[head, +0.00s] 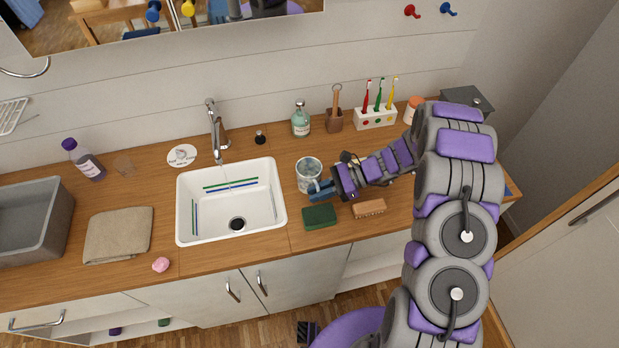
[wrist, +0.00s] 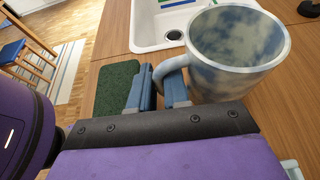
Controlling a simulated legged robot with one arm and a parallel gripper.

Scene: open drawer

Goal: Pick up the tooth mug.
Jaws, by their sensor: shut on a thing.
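The tooth mug (head: 309,174) is a white and blue mottled cup with a handle, just right of the sink on the wooden counter. In the wrist view the mug (wrist: 238,55) is large and upright, its open mouth showing. My gripper (head: 318,190) reaches in from the right at the mug's lower right side. In the wrist view my gripper's blue-grey fingers (wrist: 160,82) are closed at the mug's handle, one on each side of it. I cannot tell whether the mug's base touches the counter.
A green sponge (head: 320,216) and a wooden brush (head: 369,208) lie in front of my gripper. The white sink (head: 181,212) is to the left. Behind stand a soap bottle (head: 301,120), a brown holder (head: 334,120) and a toothbrush stand (head: 375,119). A folded towel (head: 118,235) lies left of the sink.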

